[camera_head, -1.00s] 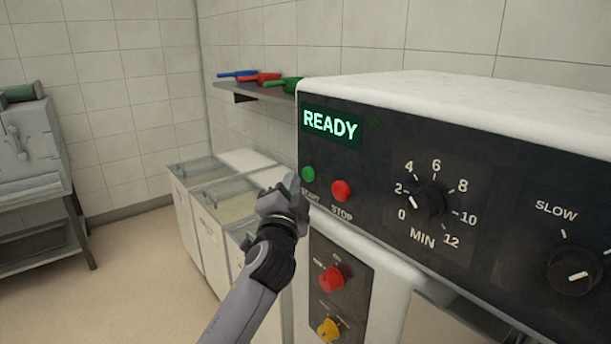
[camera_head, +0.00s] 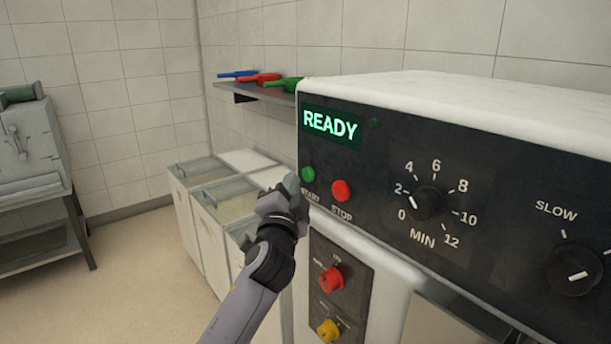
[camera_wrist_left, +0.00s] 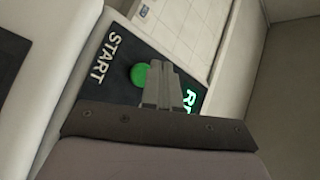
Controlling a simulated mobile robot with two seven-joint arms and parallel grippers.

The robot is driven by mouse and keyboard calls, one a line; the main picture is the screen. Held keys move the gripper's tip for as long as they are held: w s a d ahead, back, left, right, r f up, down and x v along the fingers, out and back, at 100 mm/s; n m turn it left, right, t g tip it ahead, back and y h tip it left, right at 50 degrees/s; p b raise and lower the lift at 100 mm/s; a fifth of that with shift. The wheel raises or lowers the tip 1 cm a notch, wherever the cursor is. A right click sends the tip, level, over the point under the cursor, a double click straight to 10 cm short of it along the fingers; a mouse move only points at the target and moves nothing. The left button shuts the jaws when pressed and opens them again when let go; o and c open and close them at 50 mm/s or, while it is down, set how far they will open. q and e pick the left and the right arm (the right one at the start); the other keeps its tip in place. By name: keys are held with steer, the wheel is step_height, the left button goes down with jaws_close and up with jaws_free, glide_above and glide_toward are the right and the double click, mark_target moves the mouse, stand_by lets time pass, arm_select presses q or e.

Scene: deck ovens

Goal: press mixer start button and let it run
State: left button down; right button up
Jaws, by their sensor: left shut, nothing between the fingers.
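The mixer's control panel (camera_head: 385,190) faces me at the right of the head view, with a lit display reading READY (camera_head: 330,126). The green START button (camera_head: 308,174) sits at its left end, beside the red STOP button (camera_head: 341,191). My left gripper (camera_head: 291,184) is shut and empty, its tips just left of the green button; I cannot tell whether they touch it. In the left wrist view the shut fingers (camera_wrist_left: 162,82) overlap the right side of the green button (camera_wrist_left: 139,75), near the START label. My right gripper is not in view.
A timer dial (camera_head: 427,203) and a speed dial (camera_head: 574,271) are on the panel. A lower panel carries a red knob (camera_head: 331,280) and a yellow knob (camera_head: 328,330). Lidded bins (camera_head: 215,215) stand behind my left arm, below a shelf (camera_head: 255,91) with coloured scoops.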

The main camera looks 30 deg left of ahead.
arm_select(q)
steer(key=shift+w, duration=0.1)
stand_by(0.5)
steer(key=shift+w+d, duration=0.15)
steer(key=shift+w, duration=0.2)
steer(key=shift+w+d+b, duration=0.2)
steer(key=shift+w+b, duration=0.15)
steer(key=shift+w, duration=0.05)
stand_by(0.7)
steer(key=shift+s, duration=0.1)
steer(key=shift+s+a+p, duration=0.35)
steer(key=shift+s+p, duration=0.05)
steer(key=shift+s, duration=0.3)
steer(key=shift+s, duration=0.1)
steer(key=s, duration=0.1)
steer(key=s+a+p, duration=0.1)
steer(key=s, duration=0.1)
steer(key=s+a, duration=0.1)
steer(key=shift+s+p, duration=0.25)
steer(key=shift+p, duration=0.1)
